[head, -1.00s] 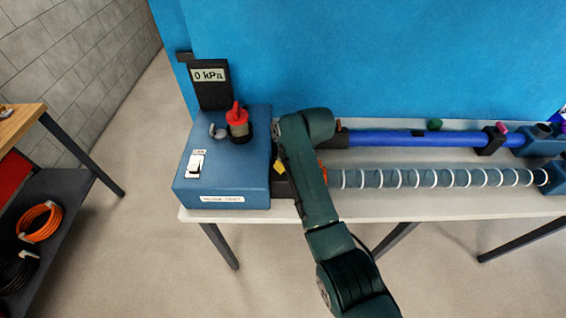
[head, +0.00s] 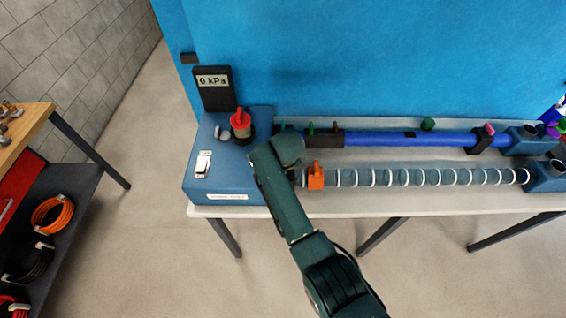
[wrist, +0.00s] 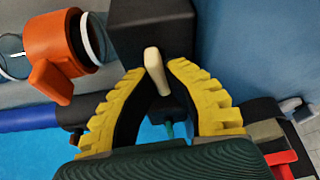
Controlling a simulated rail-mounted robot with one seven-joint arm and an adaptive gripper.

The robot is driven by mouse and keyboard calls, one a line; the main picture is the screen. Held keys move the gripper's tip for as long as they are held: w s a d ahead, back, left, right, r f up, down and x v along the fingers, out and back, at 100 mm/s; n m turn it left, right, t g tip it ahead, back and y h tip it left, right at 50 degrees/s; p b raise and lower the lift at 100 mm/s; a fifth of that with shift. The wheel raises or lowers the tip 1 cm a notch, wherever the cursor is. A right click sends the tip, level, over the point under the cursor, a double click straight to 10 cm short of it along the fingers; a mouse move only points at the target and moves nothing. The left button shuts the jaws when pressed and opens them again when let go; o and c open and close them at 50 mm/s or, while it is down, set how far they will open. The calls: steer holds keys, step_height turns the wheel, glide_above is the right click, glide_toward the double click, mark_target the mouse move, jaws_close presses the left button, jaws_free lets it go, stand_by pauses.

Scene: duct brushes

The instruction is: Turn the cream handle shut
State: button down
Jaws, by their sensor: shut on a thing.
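The cream handle (wrist: 156,71) is a short, pale, rounded lever in front of a dark block (wrist: 150,28) in the wrist view. My gripper (wrist: 161,68) has two yellow ridged fingers, one on each side of the handle, and is shut on it. The handle stands slightly tilted between the fingertips. In the head view my arm hides the handle and the fingers, just right of the blue pump box (head: 222,184).
An orange clamp (head: 315,177) sits on the ringed clear duct (head: 430,178), close to my arm; it also shows in the wrist view (wrist: 58,45). A blue pipe (head: 375,138) runs behind. A red-topped knob (head: 240,121) and a 0 kPa display (head: 213,82) stand at the left.

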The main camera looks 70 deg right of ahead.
steer(key=shift+f+m, duration=0.2)
steer(key=shift+m, duration=0.4)
steer(key=c, duration=1.1)
jaws_free()
steer(key=shift+r, duration=0.1)
steer(key=shift+r, duration=0.25)
steer(key=v, duration=1.1)
steer(key=shift+a+r, duration=0.2)
steer(key=shift+a, duration=0.1)
